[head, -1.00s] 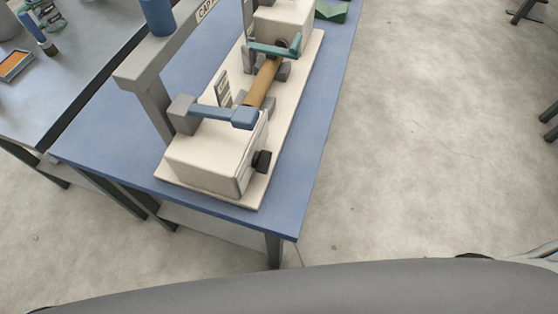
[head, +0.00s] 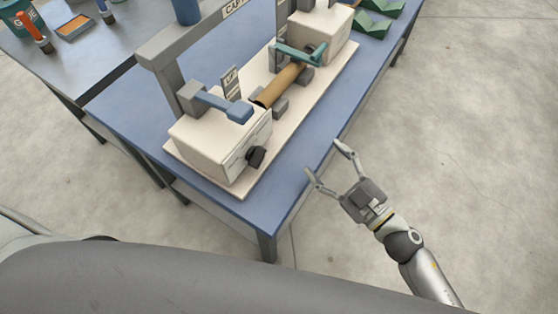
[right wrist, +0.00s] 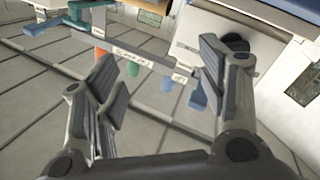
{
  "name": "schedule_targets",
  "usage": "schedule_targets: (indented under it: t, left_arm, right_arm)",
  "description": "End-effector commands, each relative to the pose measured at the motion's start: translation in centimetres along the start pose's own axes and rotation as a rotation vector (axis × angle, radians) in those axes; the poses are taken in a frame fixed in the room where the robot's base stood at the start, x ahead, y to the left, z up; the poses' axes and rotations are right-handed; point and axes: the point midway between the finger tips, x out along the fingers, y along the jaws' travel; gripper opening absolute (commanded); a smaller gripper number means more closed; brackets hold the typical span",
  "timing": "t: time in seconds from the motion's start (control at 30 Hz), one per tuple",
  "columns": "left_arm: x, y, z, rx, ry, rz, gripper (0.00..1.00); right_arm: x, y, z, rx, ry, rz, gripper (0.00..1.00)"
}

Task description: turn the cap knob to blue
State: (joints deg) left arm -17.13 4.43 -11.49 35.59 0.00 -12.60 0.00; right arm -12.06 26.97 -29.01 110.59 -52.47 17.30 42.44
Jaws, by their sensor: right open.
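A black knob (head: 257,157) sits on the end face of the white box (head: 208,146) at the near end of the winder. It also shows dark in the right wrist view (right wrist: 235,42). Which way it points is too small to tell. A grey beam with a partly cut-off label starting "CAP" (head: 236,7) carries a blue cylinder (head: 187,11). In the right wrist view, orange (right wrist: 104,53), green and blue (right wrist: 198,97) cylinders line this beam. My right gripper (head: 323,158) is open and empty, right of the knob and apart from it, by the table edge. My left gripper is out of view.
A brown tube (head: 279,86) lies between the winder's two white boxes. A blue-handled lever (head: 222,104) and a teal lever (head: 298,53) stick out above. Green holders (head: 374,24) stand at the far end of the blue table (head: 123,117). The floor at right is clear.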

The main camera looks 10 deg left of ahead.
Motion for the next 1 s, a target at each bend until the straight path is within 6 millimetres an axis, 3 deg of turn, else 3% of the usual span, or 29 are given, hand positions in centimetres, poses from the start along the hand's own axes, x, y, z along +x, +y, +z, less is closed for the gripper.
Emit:
schedule_targets:
  t: [0.2,0.37,0.47,0.8,1.0]
  left_arm:
    - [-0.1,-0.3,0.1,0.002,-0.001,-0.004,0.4]
    - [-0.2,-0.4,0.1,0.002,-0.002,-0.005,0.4]
    - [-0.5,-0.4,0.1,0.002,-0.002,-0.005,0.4]
    - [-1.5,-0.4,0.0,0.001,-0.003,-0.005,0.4]
    - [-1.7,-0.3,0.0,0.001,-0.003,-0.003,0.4]
  right_arm:
    - [-0.8,-5.2,-1.8,-0.048,0.107,-0.261,0.66]
    - [-0.9,-6.4,-2.1,-0.054,0.125,-0.322,0.66]
    - [0.1,-6.8,-2.3,-0.052,0.126,-0.322,0.66]
    - [6.1,-8.7,-3.0,-0.051,0.126,-0.318,0.66]
    - [8.3,-9.5,-3.2,-0.053,0.124,-0.319,0.66]
